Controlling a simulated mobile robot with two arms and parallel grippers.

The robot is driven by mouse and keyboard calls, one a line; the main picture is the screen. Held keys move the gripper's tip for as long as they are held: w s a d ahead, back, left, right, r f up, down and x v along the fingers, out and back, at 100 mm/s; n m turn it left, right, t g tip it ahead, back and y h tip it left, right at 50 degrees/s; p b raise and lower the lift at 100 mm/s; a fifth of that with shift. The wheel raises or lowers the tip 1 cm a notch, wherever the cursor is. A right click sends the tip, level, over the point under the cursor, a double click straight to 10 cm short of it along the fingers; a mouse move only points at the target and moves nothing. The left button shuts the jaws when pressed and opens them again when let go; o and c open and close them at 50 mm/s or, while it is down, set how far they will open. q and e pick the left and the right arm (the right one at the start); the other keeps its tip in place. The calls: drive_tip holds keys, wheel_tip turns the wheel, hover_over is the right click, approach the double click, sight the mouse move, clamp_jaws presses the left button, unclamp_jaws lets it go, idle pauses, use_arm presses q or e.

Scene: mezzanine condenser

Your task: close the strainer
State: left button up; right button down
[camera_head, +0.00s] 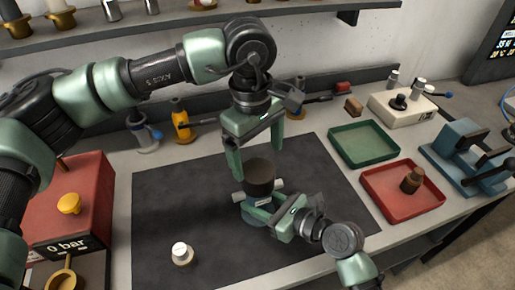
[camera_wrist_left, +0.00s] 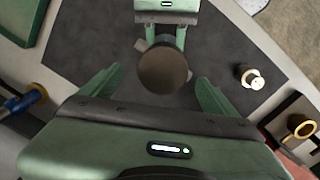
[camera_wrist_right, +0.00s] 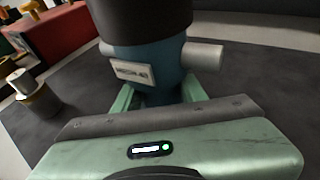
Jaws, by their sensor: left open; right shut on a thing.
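The strainer has a blue body (camera_wrist_right: 150,72) with grey side stubs and a label plate. It stands upright on the dark mat. A dark brown round cap (camera_head: 259,176) sits on its top; I cannot tell how tightly. My right gripper (camera_wrist_right: 160,98) is shut on the blue body, low down, from the front right. My left gripper (camera_head: 256,158) points down from above and is open. Its fingers are on either side of the cap, which shows between them in the left wrist view (camera_wrist_left: 163,72); I see no clear contact.
A small white-topped brass part (camera_head: 182,253) stands on the mat (camera_head: 170,205). A red box with a gauge (camera_head: 75,205) is at left. A green tray (camera_head: 363,145) and a red tray (camera_head: 400,205) holding a brown part lie at right, beside a blue vise (camera_head: 465,155).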

sight(258, 169)
use_arm(q)
drive_tip(key=n, duration=0.7)
drive_tip(key=shift+r+n, duration=0.15)
drive_tip(key=shift+n, duration=0.25)
drive_tip(key=n, duration=0.4)
drive_tip(key=shift+r+n, duration=0.1)
drive_tip(key=shift+n, duration=0.3)
drive_tip(key=n, duration=0.7)
drive_tip(key=shift+r+y, duration=0.15)
drive_tip(key=shift+y, duration=0.15)
drive_tip(key=n, duration=0.6)
drive_tip(key=shift+r+n, duration=0.1)
drive_tip(key=shift+n, duration=0.3)
drive_tip(key=shift+f, duration=4)
